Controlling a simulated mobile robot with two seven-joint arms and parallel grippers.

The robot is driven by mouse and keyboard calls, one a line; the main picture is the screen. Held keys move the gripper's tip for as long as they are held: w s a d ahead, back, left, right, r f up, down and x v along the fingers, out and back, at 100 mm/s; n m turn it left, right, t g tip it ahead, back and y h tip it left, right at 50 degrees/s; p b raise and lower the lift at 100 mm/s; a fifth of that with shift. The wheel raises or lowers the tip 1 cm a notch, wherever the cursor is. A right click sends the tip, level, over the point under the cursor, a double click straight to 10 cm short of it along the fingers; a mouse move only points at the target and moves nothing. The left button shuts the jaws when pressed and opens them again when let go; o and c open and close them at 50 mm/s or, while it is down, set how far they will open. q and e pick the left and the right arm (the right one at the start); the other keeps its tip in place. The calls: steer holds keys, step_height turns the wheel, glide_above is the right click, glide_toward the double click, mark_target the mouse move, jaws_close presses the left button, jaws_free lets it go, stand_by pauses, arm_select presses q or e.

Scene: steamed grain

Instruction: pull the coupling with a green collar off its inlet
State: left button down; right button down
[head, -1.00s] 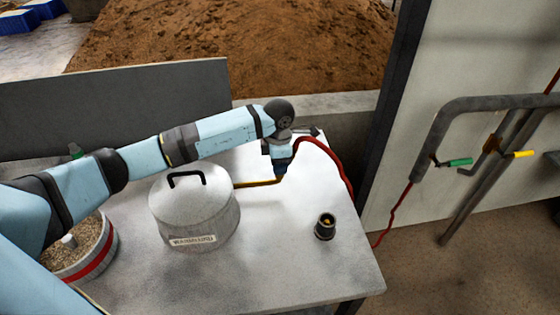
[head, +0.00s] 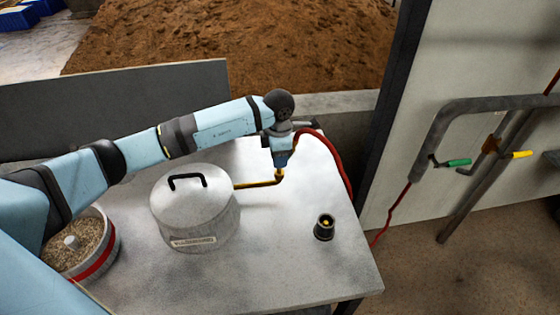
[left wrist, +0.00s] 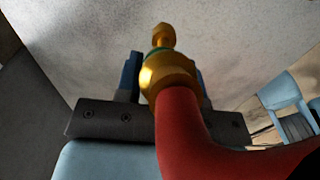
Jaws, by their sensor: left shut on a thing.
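The left gripper (head: 281,164) points down above the table and is shut on the coupling. In the left wrist view its blue fingers sit on either side of the brass coupling (left wrist: 168,75), whose green collar (left wrist: 157,52) shows between them. The red hose (head: 328,152) runs from the coupling; it fills the near part of the left wrist view (left wrist: 185,130). The brass inlet pipe (head: 258,184) leaves the lidded pot (head: 192,215) and bends up below the gripper. I cannot tell whether coupling and inlet still touch. The right gripper is out of view.
A grain-filled tub with a red band (head: 98,262) stands at left. Wall pipes with green (head: 459,162) and yellow handles (head: 522,154) are at right.

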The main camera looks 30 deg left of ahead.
arm_select(q)
steer(key=shift+r+p, duration=0.6)
steer(key=shift+r, duration=0.8)
